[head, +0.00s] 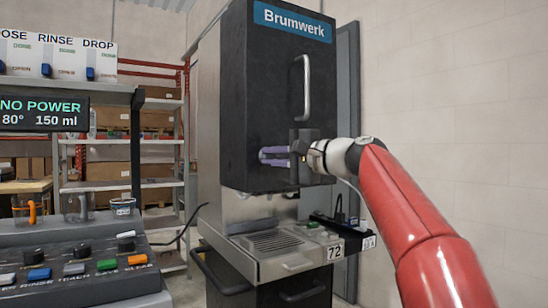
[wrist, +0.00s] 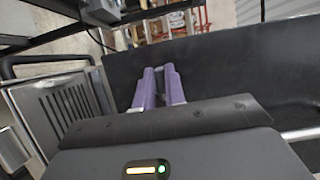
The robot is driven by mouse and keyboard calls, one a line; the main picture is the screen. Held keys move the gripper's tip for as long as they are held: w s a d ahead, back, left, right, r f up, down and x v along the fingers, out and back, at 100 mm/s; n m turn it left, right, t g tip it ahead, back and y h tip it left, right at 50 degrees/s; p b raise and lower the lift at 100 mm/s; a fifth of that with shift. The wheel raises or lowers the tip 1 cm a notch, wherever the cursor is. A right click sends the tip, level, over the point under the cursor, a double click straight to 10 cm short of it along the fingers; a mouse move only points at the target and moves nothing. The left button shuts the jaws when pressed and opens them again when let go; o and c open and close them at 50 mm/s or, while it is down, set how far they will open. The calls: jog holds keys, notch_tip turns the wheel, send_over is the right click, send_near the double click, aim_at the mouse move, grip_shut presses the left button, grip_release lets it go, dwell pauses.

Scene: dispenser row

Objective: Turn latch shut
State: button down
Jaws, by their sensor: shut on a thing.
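The machine (head: 290,110) labelled Brumwerk has a dark door with an upright bar handle (head: 301,88). My gripper (head: 264,156) reaches in from the right across the lower part of the door front. Its purple fingers are side by side and close together, pointing left; they also show in the wrist view (wrist: 159,78). They are shut on a small part at the door front, which I take to be the latch. The fingers hide nearly all of it, so its angle cannot be read. The door looks closed against the steel body.
Below the door is a drip tray (head: 270,242) on a steel shelf marked 72. A control panel (head: 75,270) with coloured keys and a display reading NO POWER (head: 42,112) stand at left. Shelving (head: 150,140) is behind. The wall at right is bare.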

jog(key=c, duration=1.5)
grip_release()
jog(key=shift+o, duration=0.2)
jog(key=b+v, duration=0.2)
jog(key=v, duration=0.5)
jog(key=shift+s+d, duration=0.25)
jog(key=shift+s, duration=0.05)
jog(key=shift+f, duration=0.1)
jog(key=s+d+f+n+g+h, duration=0.1)
jog(key=s+d+f+h, duration=0.3)
jog(key=s+f, duration=0.6)
jog(key=s+d+f+n+g+h, duration=0.1)
jog(key=s+d+f+n+h, duration=0.2)
jog(key=f, duration=1.7)
jog(key=s+d+f+n+g+h, duration=0.2)
jog(key=s+d+f+h, duration=0.2)
jog(key=s+f+h, duration=0.4)
jog(key=s+f, duration=0.7)
jog(key=s, duration=0.2)
jog(key=shift+s+d+n, duration=0.25)
jog(key=shift+d+n, duration=0.05)
jog(key=shift+d, duration=0.05)
